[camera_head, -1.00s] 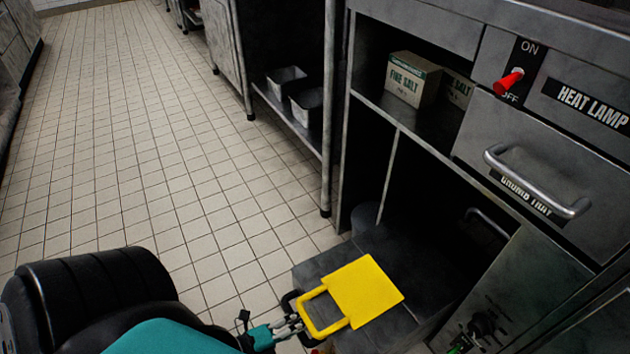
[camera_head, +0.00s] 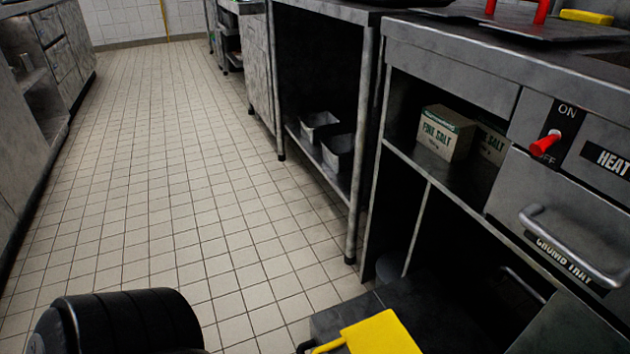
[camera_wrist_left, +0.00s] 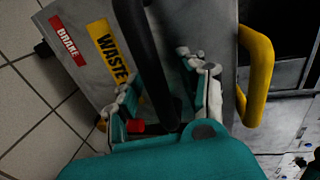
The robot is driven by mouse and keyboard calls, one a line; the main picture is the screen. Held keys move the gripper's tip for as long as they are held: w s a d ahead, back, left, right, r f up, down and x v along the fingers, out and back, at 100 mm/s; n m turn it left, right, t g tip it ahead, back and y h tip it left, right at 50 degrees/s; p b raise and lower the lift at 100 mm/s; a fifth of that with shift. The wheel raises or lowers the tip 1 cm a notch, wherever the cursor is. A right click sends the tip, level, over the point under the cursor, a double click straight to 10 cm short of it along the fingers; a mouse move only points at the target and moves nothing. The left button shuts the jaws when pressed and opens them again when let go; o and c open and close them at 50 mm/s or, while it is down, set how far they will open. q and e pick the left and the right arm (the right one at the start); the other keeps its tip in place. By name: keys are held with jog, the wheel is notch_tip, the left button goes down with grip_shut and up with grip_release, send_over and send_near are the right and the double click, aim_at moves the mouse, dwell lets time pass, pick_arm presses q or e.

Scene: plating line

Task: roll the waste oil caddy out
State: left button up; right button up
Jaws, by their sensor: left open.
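The waste oil caddy shows in the head view as a dark top (camera_head: 345,316) with a yellow flap (camera_head: 382,334), cut off by the bottom edge. It stands at the open bay under the heat lamp counter. In the left wrist view it is a grey box with a red BRAKE label (camera_wrist_left: 68,40) and a yellow WASTE label (camera_wrist_left: 112,52). My left gripper (camera_wrist_left: 163,95) is open, with the caddy's black bar handle (camera_wrist_left: 145,50) between its fingers. A yellow handle (camera_wrist_left: 260,75) is at the right. A small red part (camera_wrist_left: 137,126) is partly hidden. My right gripper is out of view.
The tiled floor (camera_head: 170,180) to the left is clear. A counter leg (camera_head: 360,170) stands just beyond the caddy. Salt boxes (camera_head: 445,133) sit on the shelf above the bay. The crumb tray handle (camera_head: 570,250) sticks out at the right.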

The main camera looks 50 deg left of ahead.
pick_arm(q)
jog(key=v, duration=1.2)
dwell(0.3)
